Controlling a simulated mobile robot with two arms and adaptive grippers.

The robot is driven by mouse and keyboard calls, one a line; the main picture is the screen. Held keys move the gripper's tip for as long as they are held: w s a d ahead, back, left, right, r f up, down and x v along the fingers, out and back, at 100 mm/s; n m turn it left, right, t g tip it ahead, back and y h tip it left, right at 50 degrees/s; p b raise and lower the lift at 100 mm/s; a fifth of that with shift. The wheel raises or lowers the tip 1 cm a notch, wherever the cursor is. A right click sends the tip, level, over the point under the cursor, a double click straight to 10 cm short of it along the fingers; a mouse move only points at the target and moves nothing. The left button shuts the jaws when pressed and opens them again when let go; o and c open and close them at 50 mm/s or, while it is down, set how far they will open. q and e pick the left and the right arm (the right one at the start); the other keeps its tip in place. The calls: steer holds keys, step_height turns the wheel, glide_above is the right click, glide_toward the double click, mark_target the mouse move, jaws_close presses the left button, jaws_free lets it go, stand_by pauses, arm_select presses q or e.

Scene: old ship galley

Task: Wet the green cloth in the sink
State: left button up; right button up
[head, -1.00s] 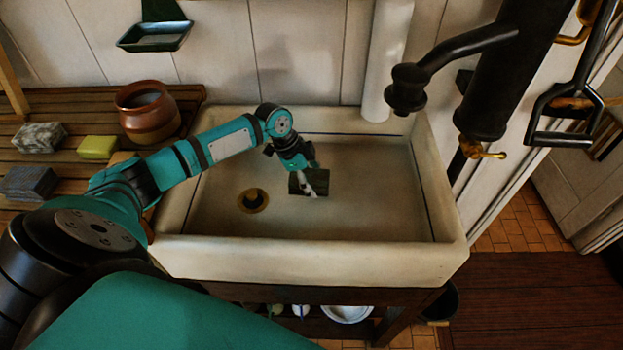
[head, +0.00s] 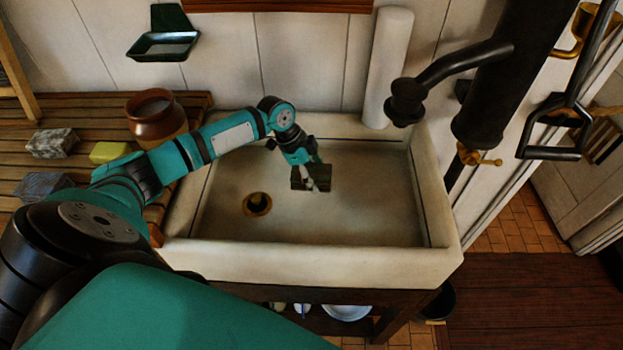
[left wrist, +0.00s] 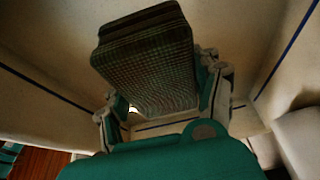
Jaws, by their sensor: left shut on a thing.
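The green cloth (head: 318,178) is a dark, folded, checked piece. My left gripper (head: 309,170) is shut on it and holds it inside the sink (head: 312,258), right of the drain. In the left wrist view the cloth (left wrist: 148,62) sits between the two fingers of the gripper (left wrist: 165,100), its folded layers showing. I cannot tell whether the cloth touches the sink floor. The sink is a pale rectangular basin with a brass drain (head: 257,204) and no water that I can make out. My right gripper is not in view.
A black pump spout (head: 406,102) hangs over the sink's back right. A white column (head: 388,68) stands behind the rim. On the slatted counter at left are a brown pot (head: 157,117), a yellow block (head: 109,152) and two grey blocks. The sink's right half is clear.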

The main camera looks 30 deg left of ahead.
mark_target(319, 172)
arm_select(q)
steer(key=shift+r+p, duration=1.85)
steer(key=shift+r, duration=0.45)
step_height(319, 172, up, 5)
steer(key=p, duration=0.4)
steer(key=shift+f, duration=0.1)
step_height(319, 172, up, 2)
steer(key=shift+r+p, duration=0.1)
steer(key=shift+p, duration=0.7)
steer(key=shift+r, duration=0.85)
